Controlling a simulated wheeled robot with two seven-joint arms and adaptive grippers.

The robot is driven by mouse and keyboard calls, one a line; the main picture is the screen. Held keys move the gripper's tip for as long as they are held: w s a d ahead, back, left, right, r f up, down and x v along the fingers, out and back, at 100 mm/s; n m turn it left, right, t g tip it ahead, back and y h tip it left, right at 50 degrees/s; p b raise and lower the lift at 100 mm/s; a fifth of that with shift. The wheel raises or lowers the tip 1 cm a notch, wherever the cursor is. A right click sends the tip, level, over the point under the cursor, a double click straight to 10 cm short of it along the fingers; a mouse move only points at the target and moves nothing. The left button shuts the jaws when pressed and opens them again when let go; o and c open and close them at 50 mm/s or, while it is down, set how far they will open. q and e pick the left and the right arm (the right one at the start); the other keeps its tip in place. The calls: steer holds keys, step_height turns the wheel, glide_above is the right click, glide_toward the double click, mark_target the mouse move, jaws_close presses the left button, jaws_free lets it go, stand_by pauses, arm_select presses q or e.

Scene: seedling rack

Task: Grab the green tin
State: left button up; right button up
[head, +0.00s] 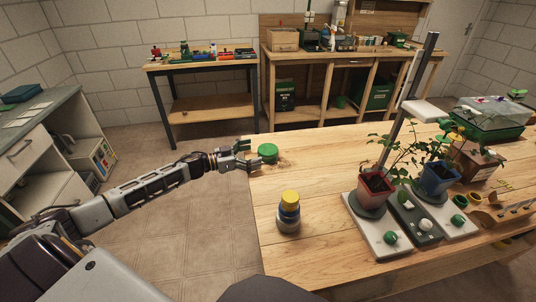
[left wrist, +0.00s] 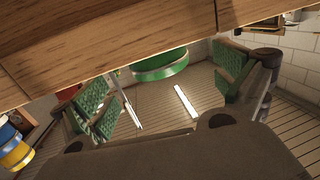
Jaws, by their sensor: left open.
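The green tin (head: 267,151) is a short round tin standing near the far left corner of the wooden table (head: 310,160). My left gripper (head: 246,156) comes in from the left at the table's edge. It is open and empty, with its fingers pointing at the tin from just left of it. In the left wrist view the tin (left wrist: 160,64) shows beyond and between the green-padded fingers (left wrist: 166,84), partly cut off by the wooden surface. I cannot tell whether a fingertip touches it. My right gripper is not in view.
Potted plants on trays (head: 378,232) fill the table's right part. Bare wood lies between tin and plants.

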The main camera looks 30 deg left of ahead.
mark_target(268, 149)
arm_select(q)
steer(key=shift+w+d, duration=0.25)
steer(key=shift+w, duration=0.05)
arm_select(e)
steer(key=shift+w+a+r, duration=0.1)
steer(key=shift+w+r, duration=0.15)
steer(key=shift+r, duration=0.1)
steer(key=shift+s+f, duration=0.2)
arm_select(q)
steer(key=shift+w+d, duration=0.45)
steer(key=shift+b+x, duration=0.4)
steer(key=shift+x, duration=1.25)
steer(key=shift+w+d+r, duration=0.1)
steer(key=shift+w+d, duration=0.1)
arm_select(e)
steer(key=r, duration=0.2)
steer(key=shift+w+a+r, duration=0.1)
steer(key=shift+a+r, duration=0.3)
